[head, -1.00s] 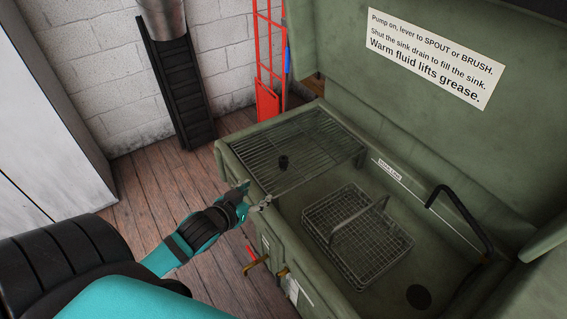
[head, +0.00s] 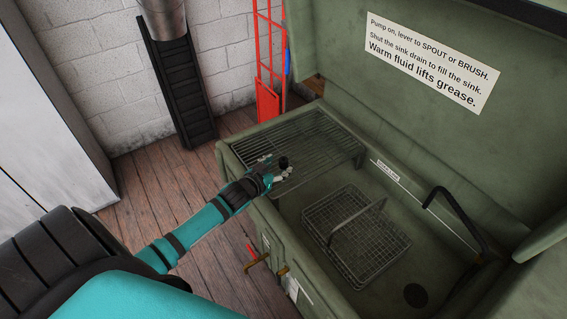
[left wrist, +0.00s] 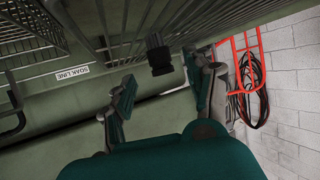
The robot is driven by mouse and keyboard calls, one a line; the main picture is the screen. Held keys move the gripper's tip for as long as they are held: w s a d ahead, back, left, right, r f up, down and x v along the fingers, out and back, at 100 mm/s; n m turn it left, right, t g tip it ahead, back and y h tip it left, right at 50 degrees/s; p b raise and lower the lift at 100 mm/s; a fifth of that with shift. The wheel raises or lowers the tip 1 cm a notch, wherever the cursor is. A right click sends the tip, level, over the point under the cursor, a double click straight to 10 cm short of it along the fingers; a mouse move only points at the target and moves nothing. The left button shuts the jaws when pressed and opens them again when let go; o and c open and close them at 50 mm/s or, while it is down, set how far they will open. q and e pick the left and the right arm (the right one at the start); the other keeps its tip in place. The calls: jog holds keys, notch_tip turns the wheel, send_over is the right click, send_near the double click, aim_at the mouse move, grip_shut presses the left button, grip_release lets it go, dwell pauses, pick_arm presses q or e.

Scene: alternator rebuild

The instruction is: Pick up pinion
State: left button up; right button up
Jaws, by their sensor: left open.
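The pinion (head: 284,161) is a small black stepped cylinder standing on the wire rack (head: 325,132) of the green sink. In the left wrist view the pinion (left wrist: 159,57) shows ahead, between the lines of the two fingers. My left gripper (head: 278,168) is open and empty, over the rack's near left edge, with its fingers reaching toward either side of the pinion. In the left wrist view the gripper (left wrist: 163,88) has its fingers well apart. I cannot tell whether a finger touches the pinion. My right gripper is not in view.
A wire basket (head: 357,235) with a handle sits in the sink basin. A black bent spout (head: 460,215) stands at the right. The sink's green rim (head: 232,165) lies under my left arm. A red hand truck (head: 268,100) stands behind, by the wall.

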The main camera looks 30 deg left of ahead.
aim_at(285, 159)
pick_arm(q)
jog(key=w, duration=0.4)
jog(key=shift+a+f+p, duration=0.2)
jog(key=shift+p, duration=0.2)
jog(key=shift+w+f, duration=0.2)
jog(key=shift+w, duration=0.1)
jog(key=shift+s, duration=0.1)
jog(key=shift+c, duration=1.1)
grip_shut()
